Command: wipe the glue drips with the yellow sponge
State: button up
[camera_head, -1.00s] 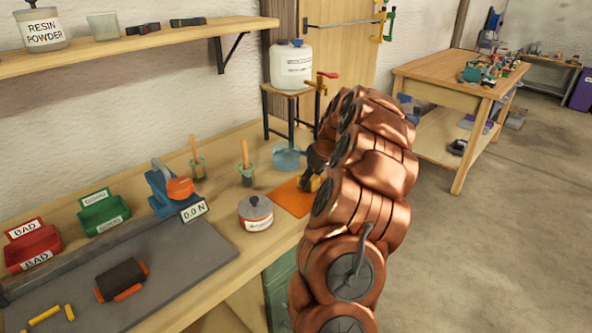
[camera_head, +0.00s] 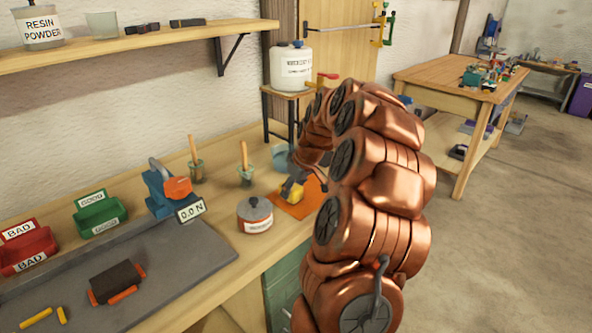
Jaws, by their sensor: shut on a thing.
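The yellow sponge (camera_head: 293,194) is over the orange mat (camera_head: 309,206) on the workbench, to the right of the small lidded pot. My gripper (camera_head: 289,188) is shut on the sponge, coming down from the upper right. I cannot tell whether the sponge touches the mat. My copper arm hides part of the bench and mat to the right. I cannot make out any glue drips on the bench at this size.
A lidded pot (camera_head: 255,214) stands just left of the mat. Two glue jars with brushes (camera_head: 245,172) (camera_head: 195,168) and a blue bowl (camera_head: 282,155) stand behind. A force gauge (camera_head: 170,190) and labelled bins (camera_head: 98,212) (camera_head: 25,247) are further left.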

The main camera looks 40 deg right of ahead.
jog(key=shift+r+p, duration=0.3)
jog(key=shift+r, duration=3.25)
